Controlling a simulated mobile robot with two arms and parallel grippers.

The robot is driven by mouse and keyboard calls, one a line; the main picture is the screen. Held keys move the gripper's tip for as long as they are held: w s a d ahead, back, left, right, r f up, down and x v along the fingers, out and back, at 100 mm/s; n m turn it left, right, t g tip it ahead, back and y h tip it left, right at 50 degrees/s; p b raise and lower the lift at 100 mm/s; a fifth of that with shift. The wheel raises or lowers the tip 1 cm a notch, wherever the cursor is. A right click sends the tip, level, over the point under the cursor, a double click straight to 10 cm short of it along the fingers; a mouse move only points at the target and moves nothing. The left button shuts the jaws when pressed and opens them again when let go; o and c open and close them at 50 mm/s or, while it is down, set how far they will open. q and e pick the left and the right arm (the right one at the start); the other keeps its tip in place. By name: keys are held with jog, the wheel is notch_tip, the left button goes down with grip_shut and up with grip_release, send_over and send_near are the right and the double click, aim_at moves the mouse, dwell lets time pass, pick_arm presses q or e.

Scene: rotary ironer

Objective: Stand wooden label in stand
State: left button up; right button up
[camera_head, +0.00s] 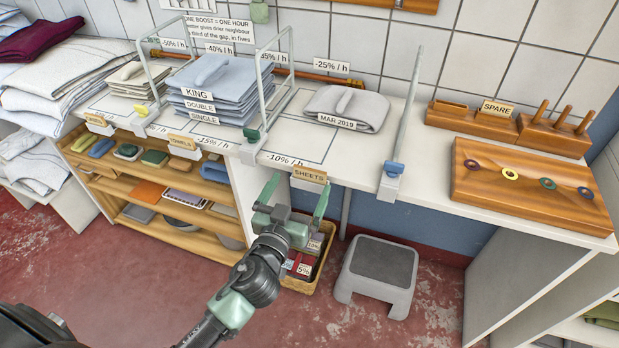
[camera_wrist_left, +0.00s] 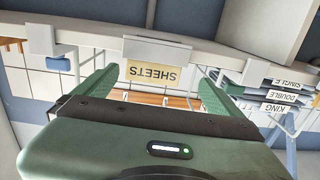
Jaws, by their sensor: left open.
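A tan wooden label reading SHEETS (camera_head: 310,175) stands upright at the counter's front edge. In the left wrist view the SHEETS label (camera_wrist_left: 152,75) appears upside down against a white holder plate (camera_wrist_left: 157,50), framed between my fingers with gaps on both sides. My left gripper (camera_head: 295,196) is open and empty, just in front of and below the label. Its green fingers also show in the left wrist view (camera_wrist_left: 156,82). Another wooden label (camera_head: 182,141) stands further left on the edge, and a SPARE label (camera_head: 497,107) stands in a wooden block (camera_head: 470,119). My right gripper is out of view.
The white counter (camera_head: 400,140) carries folded linen (camera_head: 215,80), a grey folded piece (camera_head: 345,105) and upright metal dividers (camera_head: 402,120). A wooden board with rings (camera_head: 530,190) lies at right. A basket (camera_head: 305,280) and a grey stool (camera_head: 378,270) stand below.

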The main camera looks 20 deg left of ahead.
aim_at(314, 165)
pick_arm(q)
jog(key=shift+h, duration=0.3)
jog(key=w, duration=0.2)
jog(key=w+p, duration=0.1)
jog(key=w, duration=0.1)
jog(key=w+d+p, duration=0.1)
jog(key=w, duration=0.2)
jog(key=shift+w+r, duration=0.1)
jog(key=shift+r, duration=0.2)
jog(key=shift+w+f, duration=0.1)
jog(key=shift+w, duration=0.45)
jog(key=shift+s, duration=0.1)
jog(key=c, duration=1.4)
